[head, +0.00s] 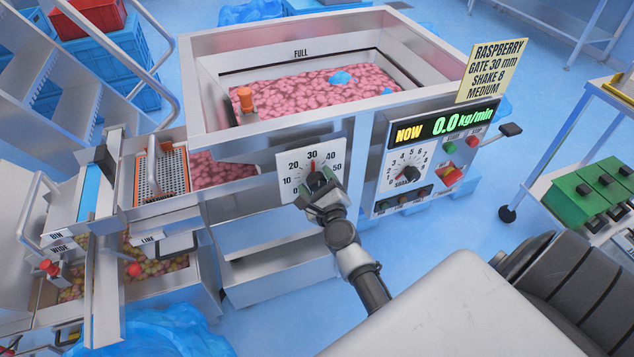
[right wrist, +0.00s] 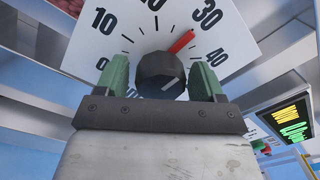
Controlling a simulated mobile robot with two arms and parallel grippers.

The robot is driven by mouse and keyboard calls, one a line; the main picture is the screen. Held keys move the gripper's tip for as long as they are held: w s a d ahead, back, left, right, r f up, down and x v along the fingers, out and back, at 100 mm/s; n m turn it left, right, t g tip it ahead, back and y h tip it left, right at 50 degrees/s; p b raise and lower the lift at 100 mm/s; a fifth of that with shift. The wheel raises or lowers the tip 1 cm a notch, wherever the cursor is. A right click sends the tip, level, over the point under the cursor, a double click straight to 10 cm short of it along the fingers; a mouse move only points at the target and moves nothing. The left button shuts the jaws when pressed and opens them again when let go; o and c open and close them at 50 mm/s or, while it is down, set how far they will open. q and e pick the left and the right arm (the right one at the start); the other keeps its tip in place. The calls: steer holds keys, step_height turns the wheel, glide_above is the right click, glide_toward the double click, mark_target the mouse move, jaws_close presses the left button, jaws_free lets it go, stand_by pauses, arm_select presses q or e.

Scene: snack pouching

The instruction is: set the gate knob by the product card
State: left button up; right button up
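The gate knob (right wrist: 160,75) is dark and round, on a white dial plate (head: 291,163) marked in tens, on the front of the steel machine. Its red pointer (right wrist: 181,41) stands at about the 30 mark. My right gripper (head: 322,196) is at the knob, and its two green fingers stand on either side of it in the right wrist view (right wrist: 159,80). Whether both fingers touch the knob is unclear. The yellow product card (head: 491,70) reads RASPBERRY, GATE 30 mm, SHAKE 8, MEDIUM. My left gripper is out of view.
Right of the dial is a control panel (head: 379,185) with a SHAKE knob (head: 411,174), coloured buttons and a 0.0 kg/min display (head: 447,122). The hopper (head: 225,131) above holds pink fruit. A grated chute (head: 163,175) is on the left, and a cart with green boxes (head: 585,195) on the right.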

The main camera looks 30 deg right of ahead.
steer(key=shift+o, duration=0.3)
steer(key=shift+s+a, duration=0.1)
steer(key=shift+s, duration=0.3)
steer(key=b+v, duration=0.1)
steer(key=v, duration=0.9)
steer(key=s+a+f+n+g+y+p, duration=0.1)
steer(key=s+a+f+n+g+y, duration=0.15)
steer(key=f+n, duration=0.5)
steer(key=s+a+f+n+g+y+p, duration=0.1)
steer(key=s+a+f+n+g, duration=0.3)
steer(key=f, duration=0.6)
steer(key=s+a+f+n+g+y+p, duration=0.1)
steer(key=s+a+f+n+y, duration=0.15)
steer(key=f+n, duration=0.55)
steer(key=s+d+f+n+g, duration=0.1)
steer(key=s+f+n+g, duration=0.2)
steer(key=s, duration=0.5)
steer(key=s+d+f+n+g+p, duration=0.1)
steer(key=s+f+n+g, duration=0.2)
steer(key=s+f+n, duration=0.3)
steer(key=s+d+f+n+g+h+p, duration=0.1)
steer(key=s+f+n+g, duration=0.2)
steer(key=s, duration=0.8)
steer(key=f+n, duration=0.2)
steer(key=n, duration=0.1)
steer(key=shift+s, duration=0.35)
